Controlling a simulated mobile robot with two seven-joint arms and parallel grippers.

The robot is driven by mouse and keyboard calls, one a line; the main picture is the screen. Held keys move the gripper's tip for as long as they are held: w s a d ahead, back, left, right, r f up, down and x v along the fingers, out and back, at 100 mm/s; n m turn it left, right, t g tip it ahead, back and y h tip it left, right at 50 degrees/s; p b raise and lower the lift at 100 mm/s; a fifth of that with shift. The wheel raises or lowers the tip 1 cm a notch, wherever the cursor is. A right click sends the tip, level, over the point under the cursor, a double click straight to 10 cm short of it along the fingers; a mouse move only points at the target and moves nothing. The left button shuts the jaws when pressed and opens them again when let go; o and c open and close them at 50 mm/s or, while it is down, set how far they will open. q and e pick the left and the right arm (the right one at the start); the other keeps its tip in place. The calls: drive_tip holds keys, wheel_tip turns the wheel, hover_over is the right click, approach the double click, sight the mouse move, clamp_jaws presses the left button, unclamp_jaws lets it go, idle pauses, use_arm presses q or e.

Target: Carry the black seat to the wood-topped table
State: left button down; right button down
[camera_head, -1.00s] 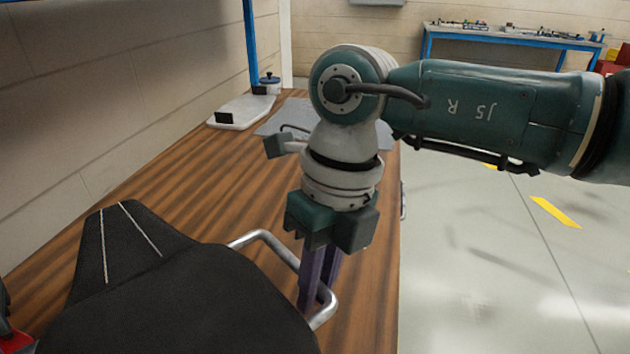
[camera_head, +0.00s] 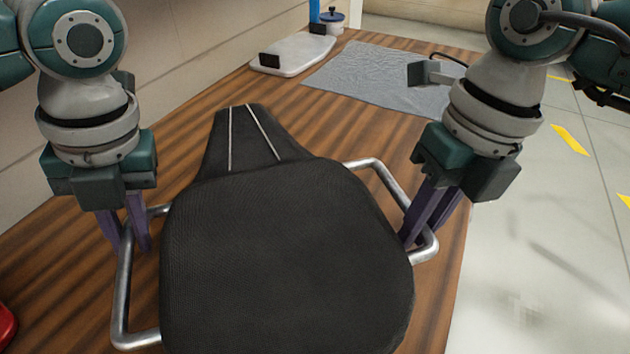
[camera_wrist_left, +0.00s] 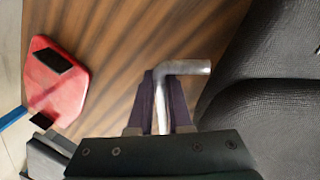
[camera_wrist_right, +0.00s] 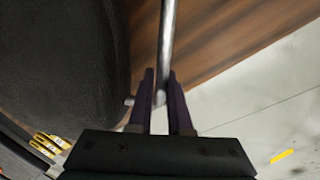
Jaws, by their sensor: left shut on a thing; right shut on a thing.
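The black seat (camera_head: 280,250) is over the wood-topped table (camera_head: 355,140), its narrow end pointing to the far side. I cannot tell whether it rests on the wood or hangs just above it. Metal handle bars stick out on both sides. My left gripper (camera_head: 130,240) is shut on the left bar (camera_wrist_left: 162,100). My right gripper (camera_head: 420,235) is shut on the right bar (camera_wrist_right: 166,50). The seat's underside is hidden.
A grey cloth (camera_head: 385,80) lies on the far part of the table, beside a white board (camera_head: 295,55) and a lidded pot (camera_head: 331,20). A red object (camera_wrist_left: 58,80) is at the near left. Open floor (camera_head: 540,220) lies right of the table edge.

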sight(151, 274)
use_arm(q)
drive_tip(key=shift+w+a+f, duration=0.1)
use_arm(e)
drive_tip(key=shift+d+f, duration=0.1)
drive_tip(key=shift+d, duration=0.05)
